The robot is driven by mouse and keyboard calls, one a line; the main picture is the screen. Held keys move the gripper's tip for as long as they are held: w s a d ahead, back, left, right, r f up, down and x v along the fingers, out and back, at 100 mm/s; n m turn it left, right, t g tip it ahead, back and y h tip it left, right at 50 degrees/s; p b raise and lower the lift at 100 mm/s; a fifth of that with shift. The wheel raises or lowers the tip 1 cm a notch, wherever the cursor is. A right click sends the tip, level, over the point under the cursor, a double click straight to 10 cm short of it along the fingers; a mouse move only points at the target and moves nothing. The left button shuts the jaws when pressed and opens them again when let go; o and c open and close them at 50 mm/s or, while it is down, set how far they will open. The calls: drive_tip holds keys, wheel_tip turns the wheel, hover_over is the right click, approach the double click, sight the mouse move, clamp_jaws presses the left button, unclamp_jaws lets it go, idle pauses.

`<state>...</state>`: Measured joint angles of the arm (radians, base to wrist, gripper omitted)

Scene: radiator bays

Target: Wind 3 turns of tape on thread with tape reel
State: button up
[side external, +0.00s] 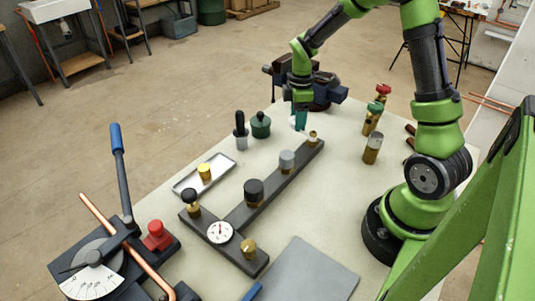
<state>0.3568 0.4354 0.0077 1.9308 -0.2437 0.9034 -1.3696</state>
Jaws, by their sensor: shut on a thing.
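My gripper (300,120) points down over the far end of the dark manifold bar (241,215). It is shut on a small white piece (293,121), apparently the tape reel, mostly hidden by the teal fingers. A small brass threaded fitting (312,136) stands upright at the bar's far end, just right of and below the gripper in the picture. I cannot tell whether the reel touches it, and no tape on the thread can be made out. Another brass fitting (248,249) stands at the near end of the crossbar.
Grey (287,160) and black (253,191) caps and a gauge (220,232) sit on the manifold. A white tray (188,184) holds a yellow piece. A vise (325,87) stands behind my gripper; valves (373,118) stand right. A pipe bender (98,265) is front left.

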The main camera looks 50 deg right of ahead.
drive_tip(key=s+d, duration=0.3)
drive_tip(key=d, duration=0.1)
drive_tip(key=shift+s, duration=0.3)
drive_tip(key=s, duration=0.5)
drive_tip(key=shift+d, duration=0.2)
drive_tip(key=s+a, duration=0.3)
drive_tip(key=s, duration=0.1)
drive_tip(key=shift+a, duration=0.35)
drive_tip(key=a, duration=0.6)
drive_tip(key=shift+w+a, duration=0.15)
drive_tip(key=shift+w, duration=0.1)
drive_tip(key=w+a, duration=0.1)
drive_tip(key=w, duration=0.1)
drive_tip(key=w+a, duration=0.2)
drive_tip(key=shift+w+a, duration=0.1)
drive_tip(key=shift+w, duration=0.05)
drive_tip(key=w, duration=0.2)
drive_tip(key=shift+w, duration=0.3)
drive_tip(key=w+d, duration=0.4)
drive_tip(key=w, duration=0.1)
drive_tip(key=shift+d, duration=0.1)
drive_tip(key=d, duration=0.5)
drive_tip(key=shift+d, duration=0.1)
drive_tip(key=s+d, duration=0.3)
drive_tip(key=shift+s+d, duration=0.35)
wheel_tip(320, 180, up, 9)
drive_tip(key=shift+s+f, duration=0.2)
drive_tip(key=shift+s, duration=0.05)
